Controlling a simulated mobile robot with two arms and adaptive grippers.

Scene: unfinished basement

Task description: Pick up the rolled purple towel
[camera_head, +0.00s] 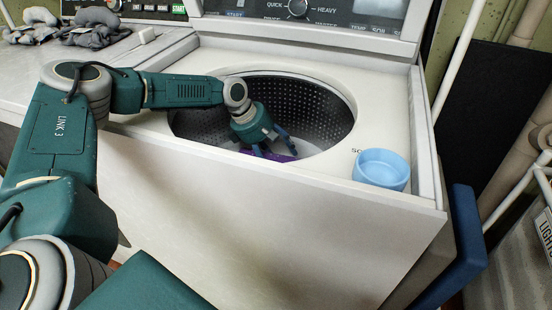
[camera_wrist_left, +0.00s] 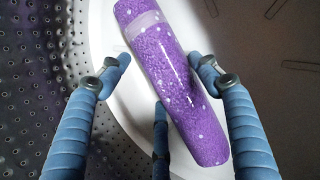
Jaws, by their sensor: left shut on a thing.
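The rolled purple towel (camera_wrist_left: 172,82), speckled with white dots and with a pale band near one end, lies inside the washer drum (camera_head: 325,108). In the head view only a strip of the towel (camera_head: 270,156) shows past the drum's front rim. My left gripper (camera_head: 276,149) reaches down into the drum. In the left wrist view my left gripper's blue fingers (camera_wrist_left: 163,72) stand on both sides of the towel, with one more finger below; the gripper is shut on it. The towel's underside is hidden. My right gripper is not in view.
The open washer's rim (camera_head: 347,100) surrounds my left gripper. A light blue bowl (camera_head: 381,172) sits on the washer top at the right front. The control panel (camera_head: 300,22) stands behind.

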